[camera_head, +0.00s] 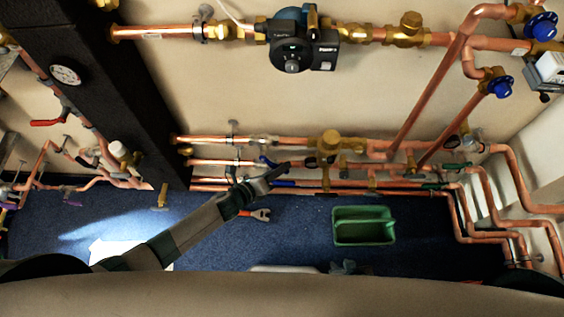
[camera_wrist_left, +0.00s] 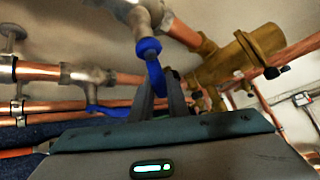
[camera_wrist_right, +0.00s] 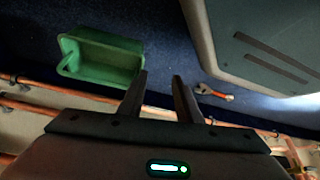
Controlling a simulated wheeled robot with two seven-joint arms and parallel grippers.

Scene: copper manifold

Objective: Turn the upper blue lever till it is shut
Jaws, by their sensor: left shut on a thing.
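The upper blue lever (camera_wrist_left: 149,50) hangs from a metal valve body in the left wrist view, its end between my gripper's fingers. It also shows in the head view (camera_head: 267,161). My left gripper (camera_wrist_left: 164,85) is shut on this lever; the fingers partly hide its lower end. In the head view my left gripper (camera_head: 283,168) reaches the pipes from the lower left. A lower blue lever (camera_wrist_left: 107,110) sits to the left on another pipe. My right gripper (camera_wrist_right: 159,80) is open and empty, its two dark fingers apart.
A green tray (camera_head: 364,239) and an orange-handled tool (camera_head: 261,214) lie on the blue floor. A brass fitting (camera_wrist_left: 232,60) stands close to the right of my left gripper. Copper pipes run along the wall. A black column (camera_head: 115,105) rises at left.

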